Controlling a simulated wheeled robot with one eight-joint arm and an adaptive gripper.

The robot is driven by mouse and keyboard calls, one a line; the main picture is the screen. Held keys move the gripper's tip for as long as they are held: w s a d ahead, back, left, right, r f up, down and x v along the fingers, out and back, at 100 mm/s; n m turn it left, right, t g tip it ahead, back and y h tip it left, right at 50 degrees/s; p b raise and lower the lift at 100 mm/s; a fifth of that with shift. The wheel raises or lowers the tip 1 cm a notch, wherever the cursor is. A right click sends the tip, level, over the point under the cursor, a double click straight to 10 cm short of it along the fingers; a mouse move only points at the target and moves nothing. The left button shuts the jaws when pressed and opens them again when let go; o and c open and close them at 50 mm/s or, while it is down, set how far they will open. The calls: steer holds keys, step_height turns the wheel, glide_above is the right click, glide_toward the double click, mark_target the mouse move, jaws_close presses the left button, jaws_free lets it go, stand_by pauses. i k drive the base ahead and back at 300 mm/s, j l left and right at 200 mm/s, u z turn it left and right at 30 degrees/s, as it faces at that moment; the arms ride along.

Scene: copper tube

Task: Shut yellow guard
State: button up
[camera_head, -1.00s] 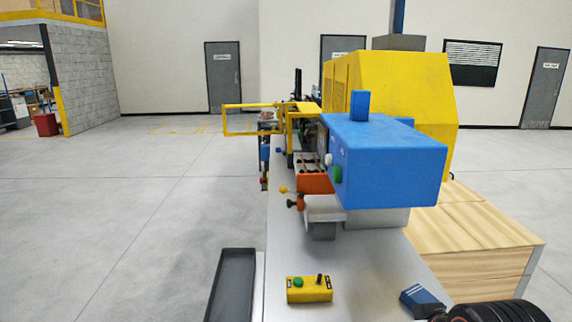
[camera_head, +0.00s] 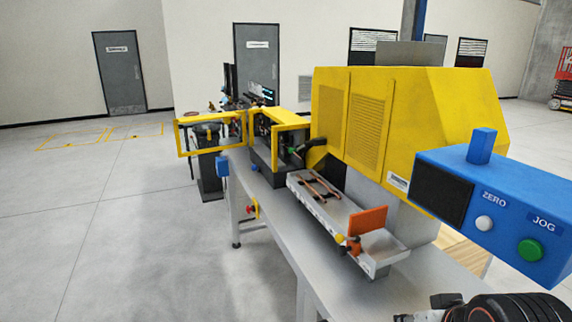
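The yellow guard (camera_head: 182,139) is a framed, see-through panel at the left end of the machine. It stands swung out to the left, away from the yellow-edged opening (camera_head: 278,140) of the machine. Dark machine parts show inside that opening. A part of my arm shows at the bottom right corner, far from the guard. My gripper's fingers cannot be made out, so I cannot tell whether they are open or shut.
The large yellow housing (camera_head: 405,120) stands on the grey bench (camera_head: 345,300). A tray (camera_head: 335,208) with copper tubes and an orange block (camera_head: 368,222) lies in front. A blue control box (camera_head: 500,200) juts in at right. The floor at left is clear.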

mark_target(194, 119)
steer(key=i+j+z, duration=0.15)
steer(key=j, duration=0.3)
steer(key=i+j+z, duration=0.1)
steer(key=j, duration=0.4)
steer(key=i+j+z, duration=0.15)
steer(key=j, duration=0.35)
steer(key=i+j+z, duration=0.1)
steer(key=j, duration=0.4)
steer(key=i+j+z, duration=0.15)
steer(key=j, duration=0.4)
